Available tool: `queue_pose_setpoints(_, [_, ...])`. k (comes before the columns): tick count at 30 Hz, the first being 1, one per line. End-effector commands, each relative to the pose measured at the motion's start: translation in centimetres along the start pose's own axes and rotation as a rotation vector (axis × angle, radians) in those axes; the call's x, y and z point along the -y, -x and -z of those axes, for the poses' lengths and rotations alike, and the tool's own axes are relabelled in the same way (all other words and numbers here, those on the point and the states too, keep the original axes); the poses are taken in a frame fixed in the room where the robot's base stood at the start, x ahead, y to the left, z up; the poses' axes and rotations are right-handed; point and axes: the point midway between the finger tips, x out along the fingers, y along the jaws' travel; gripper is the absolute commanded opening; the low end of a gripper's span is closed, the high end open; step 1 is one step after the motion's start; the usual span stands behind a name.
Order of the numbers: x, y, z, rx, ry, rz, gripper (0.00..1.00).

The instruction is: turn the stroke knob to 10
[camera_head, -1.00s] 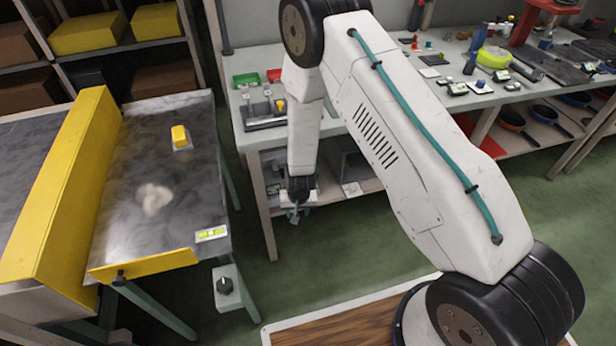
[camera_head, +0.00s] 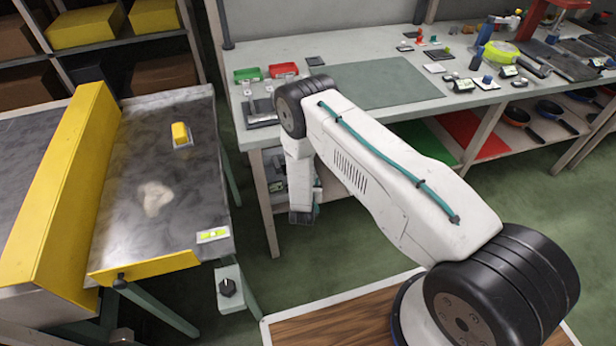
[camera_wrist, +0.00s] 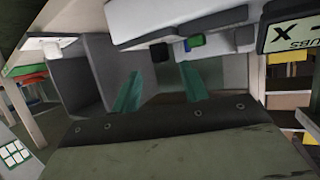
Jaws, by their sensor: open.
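A black knob (camera_head: 228,287) sits on a pale bracket plate (camera_head: 232,298) at the near right corner of the pan conveyor (camera_head: 160,265), in the head view. Its pointer and scale are too small to read there. My gripper (camera_head: 302,216) hangs low in front of the workbench, to the right of the knob and apart from it. In the wrist view my gripper (camera_wrist: 160,95) shows two teal fingers spread apart with nothing between them. I cannot make out the knob in the wrist view.
The workbench (camera_head: 390,85) stands behind my arm, with red and green trays and small tools on top. A yellow block (camera_head: 180,134) and a level (camera_head: 212,235) lie on the conveyor pan. Green floor is open between the conveyor and my base.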

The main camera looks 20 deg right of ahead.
Motion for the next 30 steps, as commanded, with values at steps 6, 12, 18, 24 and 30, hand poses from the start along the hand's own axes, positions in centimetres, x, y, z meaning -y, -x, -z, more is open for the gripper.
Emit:
queue_pose_setpoints(6, [0.1, -3.6, 0.0, 0.000, -0.001, 0.001, 0.44])
queue_pose_setpoints(12, [0.2, -5.5, -0.1, 0.002, 0.001, 0.003, 0.44])
queue_pose_setpoints(18, [0.3, -5.8, -0.1, 0.003, 0.002, 0.004, 0.44])
queue_pose_setpoints(24, [0.3, -5.7, -0.1, 0.003, 0.002, 0.005, 0.19])
queue_pose_setpoints(30, [0.4, -5.7, -0.1, 0.003, 0.002, 0.004, 0.00])
